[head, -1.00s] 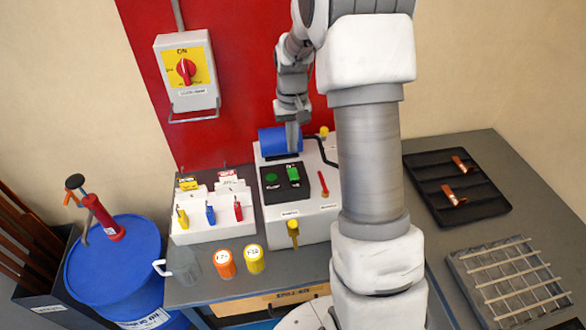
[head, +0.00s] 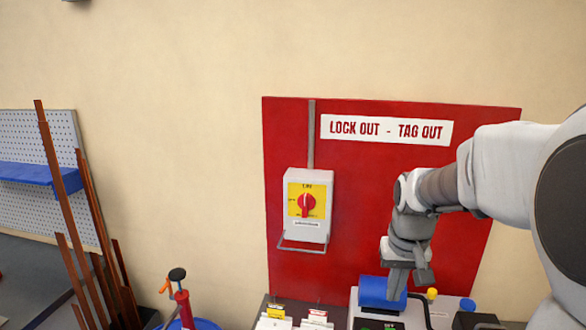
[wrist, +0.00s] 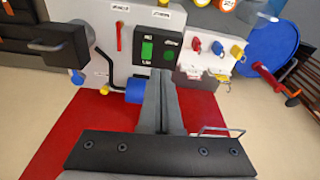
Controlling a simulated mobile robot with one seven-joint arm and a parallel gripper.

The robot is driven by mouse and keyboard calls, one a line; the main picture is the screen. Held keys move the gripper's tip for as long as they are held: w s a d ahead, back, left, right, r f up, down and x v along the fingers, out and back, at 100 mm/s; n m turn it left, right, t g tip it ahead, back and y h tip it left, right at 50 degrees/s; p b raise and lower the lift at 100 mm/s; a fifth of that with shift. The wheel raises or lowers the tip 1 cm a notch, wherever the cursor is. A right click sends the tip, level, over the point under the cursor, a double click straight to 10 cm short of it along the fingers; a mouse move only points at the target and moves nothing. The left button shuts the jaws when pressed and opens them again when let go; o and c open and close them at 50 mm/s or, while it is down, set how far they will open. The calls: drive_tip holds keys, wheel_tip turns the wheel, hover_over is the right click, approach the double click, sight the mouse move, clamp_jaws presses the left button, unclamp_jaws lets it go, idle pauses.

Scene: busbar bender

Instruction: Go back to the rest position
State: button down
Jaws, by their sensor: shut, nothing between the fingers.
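My gripper (head: 397,284) hangs pointing down in front of the red board, over the busbar bender with its blue cylinder (head: 381,291). In the wrist view the two fingers of my gripper (wrist: 163,78) lie together with nothing between them. The bender's white body (wrist: 133,35) shows there with a green button panel (wrist: 153,54) and a red lever (wrist: 119,37). The blue cylinder (wrist: 138,91) appears just left of the fingers; whether they touch it, I cannot tell.
A switch box (head: 307,205) with a red knob hangs on the red lock-out board (head: 390,235). Padlocks sit on a white rack (wrist: 217,63) beside the bender. A blue drum (wrist: 268,45) stands past it. Copper bars (head: 62,215) lean at the left.

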drive_tip(key=s+a+r+t+b, duration=0.1)
drive_tip(key=s+a+r+t, duration=0.1)
drive_tip(key=s, duration=0.7)
drive_tip(key=s+a+r+n+t+b, duration=0.1)
drive_tip(key=s+a+r, duration=0.1)
drive_tip(key=s, duration=0.7)
drive_tip(key=shift+s+a+r+n+t, duration=0.2)
drive_tip(key=shift+s+a+n+t, duration=0.15)
drive_tip(key=shift+a, duration=0.55)
